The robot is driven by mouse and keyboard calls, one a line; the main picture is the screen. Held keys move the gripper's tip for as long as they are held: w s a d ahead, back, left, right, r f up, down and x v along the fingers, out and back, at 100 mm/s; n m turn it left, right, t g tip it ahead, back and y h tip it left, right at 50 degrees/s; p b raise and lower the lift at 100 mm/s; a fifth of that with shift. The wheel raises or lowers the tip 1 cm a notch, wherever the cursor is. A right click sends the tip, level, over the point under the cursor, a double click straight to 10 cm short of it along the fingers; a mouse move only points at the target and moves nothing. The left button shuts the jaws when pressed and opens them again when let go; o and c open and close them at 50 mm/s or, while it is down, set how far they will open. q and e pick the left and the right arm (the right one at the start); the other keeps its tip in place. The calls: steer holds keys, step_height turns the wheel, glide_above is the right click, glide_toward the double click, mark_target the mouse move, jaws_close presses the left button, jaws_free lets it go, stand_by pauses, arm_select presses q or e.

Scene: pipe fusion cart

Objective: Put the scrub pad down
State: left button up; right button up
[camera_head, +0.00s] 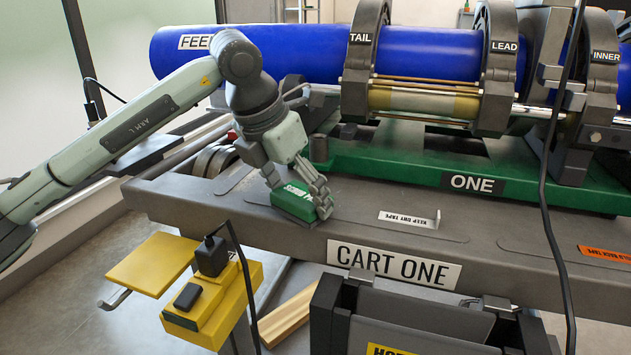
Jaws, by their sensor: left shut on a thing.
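The scrub pad (289,199) is a small green block with white lettering, partly hidden by the gripper fingers. It is at the front left of the grey cart top (375,240), over or on a dark grey raised patch there; I cannot tell whether its underside touches. My left gripper (298,195) comes down from the upper left and is shut on the scrub pad, with fingers on its sides. My right gripper is not in view.
A blue pipe (260,52) runs through dark clamp rings above a green base (400,170) behind the pad. Yellow boxes (215,310) hang below the cart's front left. A black cable (550,190) hangs at right.

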arm_select(q)
steer(key=w+d, duration=0.2)
steer(key=shift+w+d+p, duration=0.25)
steer(key=shift+w+p, duration=0.1)
steer(key=shift+w, duration=0.05)
steer(key=shift+w+d, duration=0.15)
steer(key=shift+w, duration=0.05)
steer(key=shift+f, duration=0.1)
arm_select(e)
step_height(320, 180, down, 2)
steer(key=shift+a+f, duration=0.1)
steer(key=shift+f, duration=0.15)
arm_select(q)
steer(key=shift+f, duration=0.15)
steer(key=o, duration=1.2)
steer(key=shift+o, duration=0.2)
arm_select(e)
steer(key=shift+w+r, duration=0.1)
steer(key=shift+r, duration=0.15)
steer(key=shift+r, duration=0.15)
